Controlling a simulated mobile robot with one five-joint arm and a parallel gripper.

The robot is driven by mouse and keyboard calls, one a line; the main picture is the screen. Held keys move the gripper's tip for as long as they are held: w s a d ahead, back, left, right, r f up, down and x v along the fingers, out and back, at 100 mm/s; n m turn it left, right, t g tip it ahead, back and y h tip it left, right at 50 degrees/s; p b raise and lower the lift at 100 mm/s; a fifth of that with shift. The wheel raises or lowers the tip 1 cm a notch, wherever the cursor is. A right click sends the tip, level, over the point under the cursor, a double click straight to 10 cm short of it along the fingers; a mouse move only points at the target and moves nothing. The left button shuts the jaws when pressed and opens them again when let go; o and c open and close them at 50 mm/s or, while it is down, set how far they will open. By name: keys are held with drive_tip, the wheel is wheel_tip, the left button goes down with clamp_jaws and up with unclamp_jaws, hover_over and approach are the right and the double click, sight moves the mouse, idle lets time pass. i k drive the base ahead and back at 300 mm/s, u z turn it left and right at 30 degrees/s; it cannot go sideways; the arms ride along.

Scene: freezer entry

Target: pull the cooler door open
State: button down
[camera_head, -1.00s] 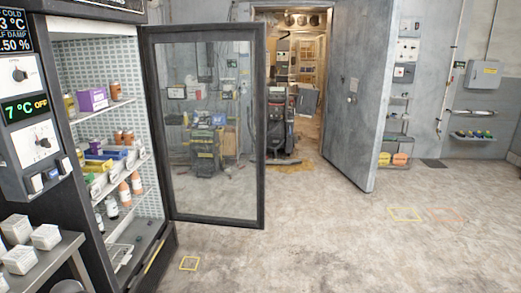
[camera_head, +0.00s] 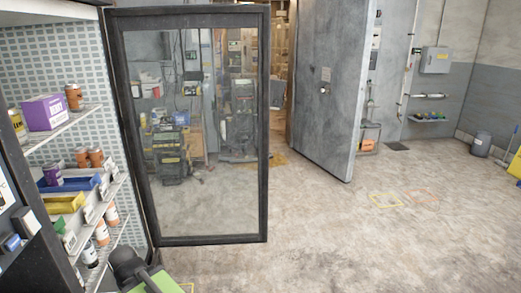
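The cooler door (camera_head: 262,150) is a tall glass panel in a dark frame. It stands swung open, hinged on its left side at the cooler cabinet (camera_head: 75,30). The shelves inside are exposed, and the room behind shows through the glass. I cannot make out a handle. A dark rounded part with a green strip, which looks like my arm, shows at the bottom edge just in front of the door's lower left corner. I cannot tell whether it touches the door. My gripper's fingers are not visible.
Cooler shelves hold a purple box (camera_head: 44,112) and several cans and jars. Behind the door, a large grey freezer door (camera_head: 330,95) stands open. A bin (camera_head: 481,144) is at the far right. The floor (camera_head: 350,240) to the right is clear, with painted outlines.

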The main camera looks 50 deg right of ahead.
sight(118, 21)
drive_tip(key=z, duration=0.2)
drive_tip(key=i, duration=1.05)
drive_tip(key=u, duration=0.1)
